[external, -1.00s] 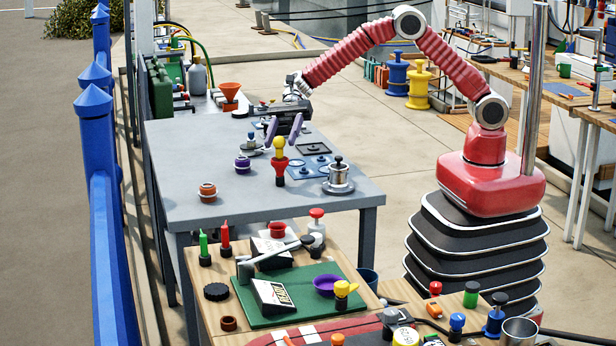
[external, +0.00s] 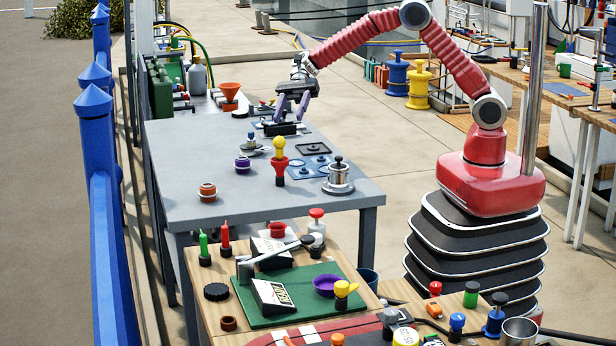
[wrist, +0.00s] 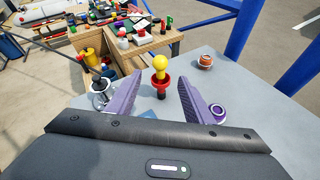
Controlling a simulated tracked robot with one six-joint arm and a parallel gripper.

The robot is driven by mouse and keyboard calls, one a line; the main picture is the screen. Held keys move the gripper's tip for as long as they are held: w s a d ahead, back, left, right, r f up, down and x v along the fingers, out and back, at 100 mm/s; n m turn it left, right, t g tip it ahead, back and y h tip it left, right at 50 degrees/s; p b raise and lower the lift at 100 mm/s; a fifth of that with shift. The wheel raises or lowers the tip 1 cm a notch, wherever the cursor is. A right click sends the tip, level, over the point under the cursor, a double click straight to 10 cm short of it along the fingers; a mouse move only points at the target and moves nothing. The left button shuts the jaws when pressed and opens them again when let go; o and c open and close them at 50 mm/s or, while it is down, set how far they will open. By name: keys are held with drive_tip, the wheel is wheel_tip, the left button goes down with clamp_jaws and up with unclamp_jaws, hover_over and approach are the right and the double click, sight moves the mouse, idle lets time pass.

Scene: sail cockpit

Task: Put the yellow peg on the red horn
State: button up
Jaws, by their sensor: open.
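The yellow peg (external: 279,145) has a round knob and stands upright on the red horn (external: 279,162), a flared funnel shape on a black stem on the grey table. In the wrist view the yellow peg (wrist: 160,66) and red horn (wrist: 161,82) show between and beyond my fingers. My gripper (external: 290,114) is open and empty, with purple fingers apart. It is raised above the far part of the table, behind the peg and clear of it. How deep the peg sits in the horn is hidden.
On the grey table (external: 210,150), a purple ring piece (external: 242,164) and an orange-brown one (external: 207,192) stand left of the horn. A cluttered wooden bench lies in front.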

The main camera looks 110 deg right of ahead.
drive_tip(key=shift+s+d+r, duration=0.2)
drive_tip(key=shift+s+d, duration=0.05)
drive_tip(key=shift+d, duration=0.15)
idle(0.3)
drive_tip(key=s+a+r+n+g+h, duration=0.25)
drive_tip(key=s+a+n, duration=0.3)
drive_tip(key=s, duration=0.45)
drive_tip(key=s+a+r+n+g+h, duration=0.1)
drive_tip(key=s+a+r+n+h, duration=0.2)
drive_tip(key=s+a+n, duration=0.35)
drive_tip(key=s+d+n+t+h, duration=0.1)
drive_tip(key=s+d+n+h, duration=0.1)
drive_tip(key=s+n, duration=0.5)
drive_tip(key=s+d+n+t+h, duration=0.1)
drive_tip(key=s+d+n+h, duration=0.2)
drive_tip(key=s+n, duration=0.4)
drive_tip(key=shift+s+f+h, duration=0.4)
drive_tip(key=shift+s+h, duration=0.25)
drive_tip(key=shift+s, duration=3.45)
